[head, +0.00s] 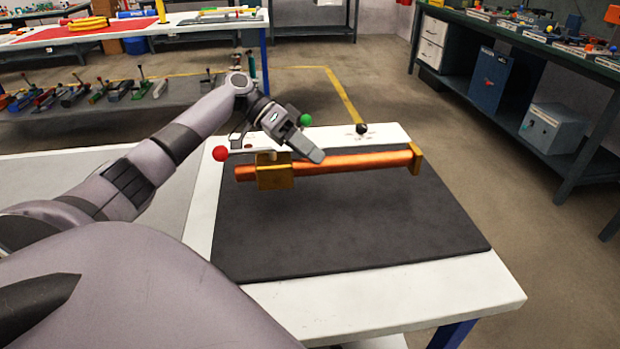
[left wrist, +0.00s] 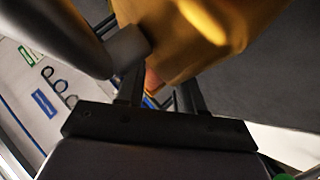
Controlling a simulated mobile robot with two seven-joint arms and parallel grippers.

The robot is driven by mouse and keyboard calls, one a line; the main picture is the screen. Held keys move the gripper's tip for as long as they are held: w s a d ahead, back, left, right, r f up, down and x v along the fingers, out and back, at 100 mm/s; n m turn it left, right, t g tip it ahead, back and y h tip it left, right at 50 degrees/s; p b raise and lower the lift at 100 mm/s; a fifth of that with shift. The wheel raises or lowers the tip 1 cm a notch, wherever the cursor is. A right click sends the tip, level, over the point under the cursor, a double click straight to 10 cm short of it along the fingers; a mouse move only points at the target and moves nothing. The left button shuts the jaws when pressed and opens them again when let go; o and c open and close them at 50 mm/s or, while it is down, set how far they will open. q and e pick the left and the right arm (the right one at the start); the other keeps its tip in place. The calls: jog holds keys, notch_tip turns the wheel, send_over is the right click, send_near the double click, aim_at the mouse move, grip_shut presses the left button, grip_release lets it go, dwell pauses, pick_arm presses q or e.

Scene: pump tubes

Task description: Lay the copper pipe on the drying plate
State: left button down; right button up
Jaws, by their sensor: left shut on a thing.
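The copper pipe (head: 350,163) lies crosswise over the back part of a dark flat plate (head: 350,235) on a white table. It has a square brass block (head: 275,178) near its left end and a brass end piece (head: 416,158) at its right end. My left gripper (head: 308,152) reaches down from behind and is shut on the pipe, just right of the brass block. I cannot tell whether the pipe touches the plate. In the left wrist view the brass block (left wrist: 205,30) is close beyond the fingers, and little copper shows. My right gripper is not in view.
A white fixture (head: 385,133) with red, green and black knobs stands along the plate's back edge, behind the pipe. The front of the plate is clear. A dark workbench (head: 520,45) with small parts is at the right.

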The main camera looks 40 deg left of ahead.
pick_arm(q)
jog(key=shift+f+b, duration=1.65)
jog(key=shift+f, duration=0.05)
jog(key=shift+f+b, duration=0.3)
jog(key=shift+f, duration=0.05)
jog(key=c, duration=0.7)
grip_release()
jog(key=shift+f, duration=0.15)
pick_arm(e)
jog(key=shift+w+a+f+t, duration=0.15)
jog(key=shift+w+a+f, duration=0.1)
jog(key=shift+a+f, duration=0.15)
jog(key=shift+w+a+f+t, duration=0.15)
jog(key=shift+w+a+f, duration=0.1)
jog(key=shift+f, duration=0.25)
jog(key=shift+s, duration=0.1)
